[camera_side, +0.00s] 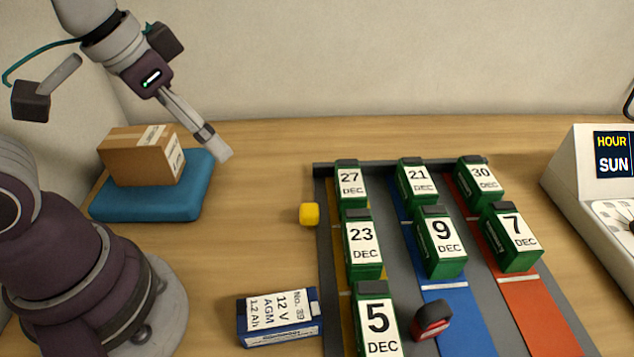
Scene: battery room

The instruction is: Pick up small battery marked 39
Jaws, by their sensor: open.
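The small battery marked No. 39 (279,318) is a blue block with a white label reading 12 V AGM 1.2 Ah. It lies on the wooden table at the front, left of the grey rack mat. My gripper (222,155) is high at the upper left, well away from the battery, near the blue cushion. It is open and nothing shows between its fingers, though they are seen nearly edge-on.
A grey mat (329,243) with yellow, blue and red lanes holds several green dated batteries. A yellow cube (309,214) and a red-black object (432,320) are nearby. A cardboard box (140,158) rests on a blue cushion (197,190). A display console (590,165) stands right.

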